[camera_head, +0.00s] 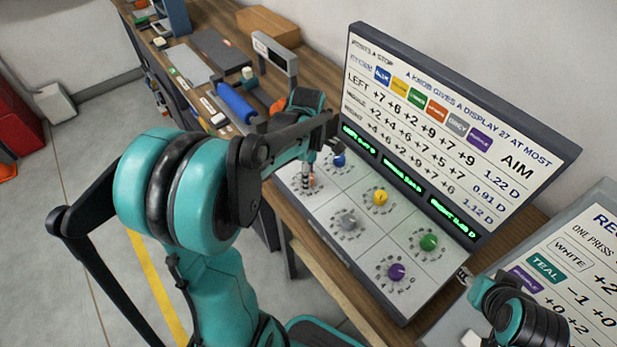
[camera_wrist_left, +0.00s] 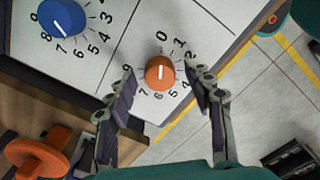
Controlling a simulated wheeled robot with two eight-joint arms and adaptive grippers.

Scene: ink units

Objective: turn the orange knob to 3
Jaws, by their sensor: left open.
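The orange knob (camera_wrist_left: 160,73) sits on a white panel with digits around it. Its white pointer line points up in the left wrist view, at the 0. My left gripper (camera_wrist_left: 161,88) is open, with one finger on each side of the knob and a gap visible at both sides. The right finger partly covers the dial near the 3.
The blue knob (camera_wrist_left: 62,17) is beside the orange one. The yellow (camera_head: 380,197), grey (camera_head: 348,222), green (camera_head: 429,242) and purple (camera_head: 396,271) knobs share the panel. An upright display board (camera_head: 455,130) stands behind them. A second board (camera_head: 580,270) is at right.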

